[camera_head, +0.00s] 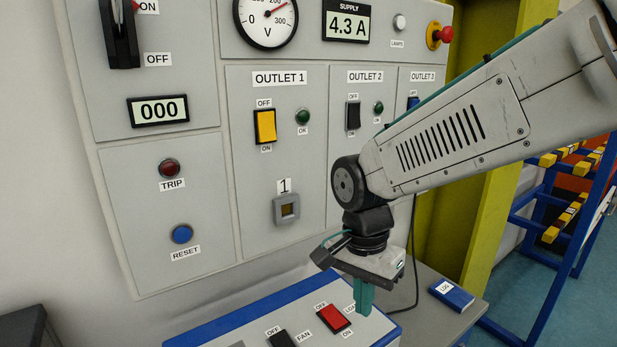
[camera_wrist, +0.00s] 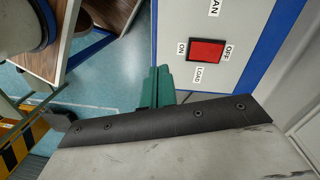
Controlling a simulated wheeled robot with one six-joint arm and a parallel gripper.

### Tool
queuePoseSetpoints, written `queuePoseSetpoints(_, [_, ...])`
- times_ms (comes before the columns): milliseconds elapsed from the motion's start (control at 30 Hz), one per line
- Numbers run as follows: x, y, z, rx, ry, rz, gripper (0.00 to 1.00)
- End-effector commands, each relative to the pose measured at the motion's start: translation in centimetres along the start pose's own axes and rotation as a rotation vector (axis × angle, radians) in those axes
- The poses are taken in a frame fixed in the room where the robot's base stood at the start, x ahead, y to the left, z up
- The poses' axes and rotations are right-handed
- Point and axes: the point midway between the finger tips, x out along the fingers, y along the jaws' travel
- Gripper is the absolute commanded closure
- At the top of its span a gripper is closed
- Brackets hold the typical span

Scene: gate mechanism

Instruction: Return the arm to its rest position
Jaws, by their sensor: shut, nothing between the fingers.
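My gripper (camera_head: 363,297) hangs at the end of my arm, pointing down, with its teal fingers together and nothing between them. It is just above the right end of a grey and blue switch box, close to the red LOAD switch (camera_head: 333,318). In the wrist view my gripper's teal fingers (camera_wrist: 158,88) show beside the box edge, left of the red LOAD switch (camera_wrist: 207,50). My forearm crosses the head view from the upper right and hides part of the panel.
The grey wall panel (camera_head: 207,280) stands behind my gripper, with a yellow OUTLET 1 switch (camera_head: 265,126) and a blue RESET button (camera_head: 182,234). A blue LOG book (camera_head: 452,294) lies to the right. A blue rack (camera_head: 565,230) with yellow and black parts stands farther right.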

Motion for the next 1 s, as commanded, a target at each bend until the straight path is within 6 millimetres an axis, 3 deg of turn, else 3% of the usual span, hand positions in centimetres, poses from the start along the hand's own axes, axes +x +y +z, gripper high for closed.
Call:
queuePoseSetpoints(300, [-2.6, 13.2, -0.3, -0.674, 0.011, -0.031, 1.00])
queuePoseSetpoints(500, [-3.1, 20.0, 0.4, -0.831, 0.076, -0.069, 1.00])
queuePoseSetpoints(700, [-3.6, 23.1, 0.7, -0.741, 0.154, -0.103, 1.00])
queuePoseSetpoints(1000, [-4.1, 23.6, 0.4, -0.705, 0.177, -0.112, 1.00])
